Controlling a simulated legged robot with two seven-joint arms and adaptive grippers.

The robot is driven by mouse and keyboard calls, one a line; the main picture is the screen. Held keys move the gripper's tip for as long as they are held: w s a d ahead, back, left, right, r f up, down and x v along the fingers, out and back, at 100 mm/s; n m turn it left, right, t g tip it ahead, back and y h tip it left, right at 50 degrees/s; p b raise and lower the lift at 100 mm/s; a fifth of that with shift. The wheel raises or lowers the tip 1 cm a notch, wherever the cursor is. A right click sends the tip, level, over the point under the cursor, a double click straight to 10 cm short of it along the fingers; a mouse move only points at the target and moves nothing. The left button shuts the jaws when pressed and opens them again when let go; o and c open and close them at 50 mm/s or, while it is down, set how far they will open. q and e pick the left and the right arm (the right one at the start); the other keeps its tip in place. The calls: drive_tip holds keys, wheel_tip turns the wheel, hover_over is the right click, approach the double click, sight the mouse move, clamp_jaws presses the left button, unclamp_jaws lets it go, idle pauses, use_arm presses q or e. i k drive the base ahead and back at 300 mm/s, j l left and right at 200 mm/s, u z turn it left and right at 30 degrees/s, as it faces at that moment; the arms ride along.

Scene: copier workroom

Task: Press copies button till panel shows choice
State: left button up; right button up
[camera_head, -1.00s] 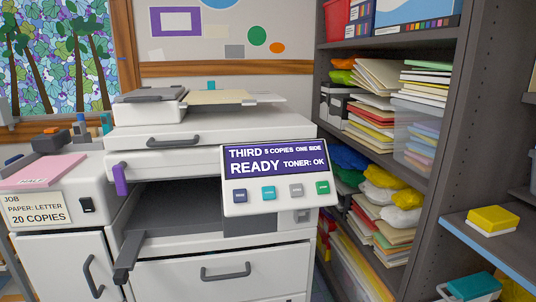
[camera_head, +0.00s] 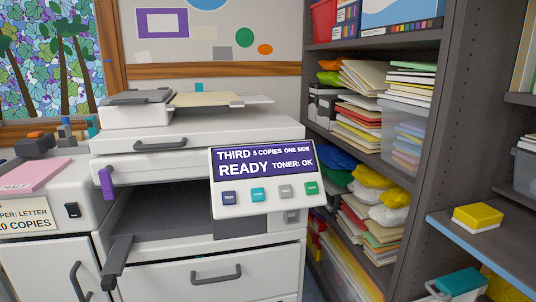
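The copier (camera_head: 190,140) stands in the middle of the head view. Its tilted control panel (camera_head: 264,178) faces me on the right side. The dark display (camera_head: 265,158) reads "THIRD 5 COPIES ONE SIDE READY TONER: OK". Below it is a row of several buttons: a dark blue one (camera_head: 229,197), a teal one (camera_head: 257,194), a grey one (camera_head: 285,191) and a green one (camera_head: 312,188). Their labels are too small to read surely. A job card (camera_head: 25,219) at the left is cut off; "PER: LETTER" and "0 COPIES" show. Neither gripper is in view.
A grey shelf unit (camera_head: 450,130) with folders and bags stands close to the copier's right. A side shelf with a blue edge (camera_head: 480,252) holds a yellow box (camera_head: 477,216). A grey handle (camera_head: 117,258) sticks out at the copier's lower left. The space before the panel looks clear.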

sight(257, 194)
drive_tip(key=i+l, duration=0.2)
drive_tip(key=i, duration=0.25)
drive_tip(key=i+l, duration=0.2)
drive_tip(key=i, duration=0.2)
drive_tip(key=i+l, duration=0.2)
drive_tip(key=i, duration=0.25)
